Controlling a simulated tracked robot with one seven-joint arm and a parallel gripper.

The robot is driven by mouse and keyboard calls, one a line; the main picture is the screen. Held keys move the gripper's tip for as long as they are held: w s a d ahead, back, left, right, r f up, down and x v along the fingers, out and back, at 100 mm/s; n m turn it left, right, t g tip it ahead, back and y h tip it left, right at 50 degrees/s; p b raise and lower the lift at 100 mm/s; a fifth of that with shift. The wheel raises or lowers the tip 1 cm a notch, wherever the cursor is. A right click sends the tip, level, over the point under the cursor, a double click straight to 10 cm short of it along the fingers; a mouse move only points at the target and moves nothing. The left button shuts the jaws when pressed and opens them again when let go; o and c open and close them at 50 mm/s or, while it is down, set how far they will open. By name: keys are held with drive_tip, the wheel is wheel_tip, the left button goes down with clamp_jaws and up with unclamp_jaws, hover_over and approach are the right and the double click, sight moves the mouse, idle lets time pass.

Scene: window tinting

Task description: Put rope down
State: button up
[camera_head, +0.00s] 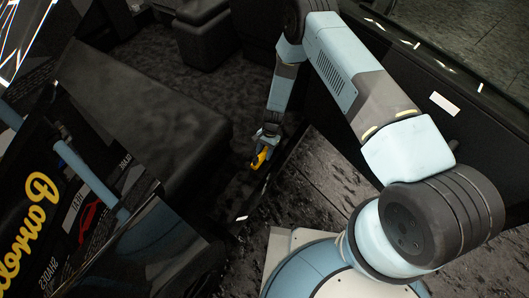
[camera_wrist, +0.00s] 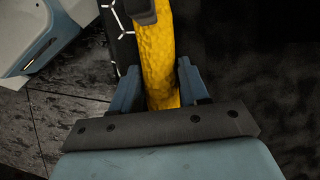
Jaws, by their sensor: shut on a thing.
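The rope is yellow and shows as a small bright piece (camera_head: 259,160) in the head view, at the end of my arm. In the wrist view the yellow rope (camera_wrist: 158,55) runs upward between the two blue fingers. A dark part overlaps its upper end. My gripper (camera_head: 264,147) is shut on the rope; its fingers (camera_wrist: 157,88) stand on either side of it in the wrist view. My gripper points down into a dark space beside a dark edge. I cannot tell whether the rope touches the floor.
A large dark padded seat or box (camera_head: 140,110) stands left of my gripper. A dark carpeted floor (camera_head: 240,85) lies behind it. A dark panel with yellow lettering (camera_head: 35,220) fills the lower left. Wet-looking tiled ground (camera_head: 320,190) lies to the right.

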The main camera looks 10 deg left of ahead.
drive_tip(key=o, duration=1.1)
